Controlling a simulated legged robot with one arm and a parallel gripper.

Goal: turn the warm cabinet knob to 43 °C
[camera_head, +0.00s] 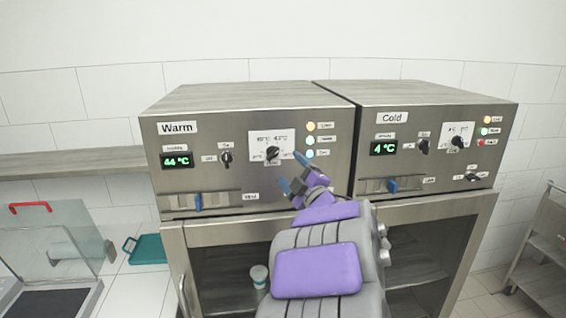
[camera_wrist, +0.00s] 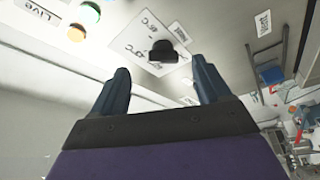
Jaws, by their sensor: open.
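The warm cabinet (camera_head: 250,100) is a steel box labelled "Warm", with a green display (camera_head: 177,161) that reads 44 °C. Its black temperature knob (camera_head: 272,153) sits at the lower part of a white dial plate (camera_head: 262,138) with °C markings. My gripper (camera_head: 293,173) is open, with blue fingertips just below and right of the knob, apart from it. In the wrist view, the knob (camera_wrist: 163,52) lies ahead of and between the two fingers (camera_wrist: 160,80), with nothing held.
The Cold cabinet (camera_head: 430,130) stands right beside, reading 4 °C. Indicator lights (camera_head: 310,140) are right of the dial plate. A black switch (camera_head: 227,158) and blue-handled slider (camera_head: 198,201) are to its left. A white cup (camera_head: 259,274) stands in the compartment below.

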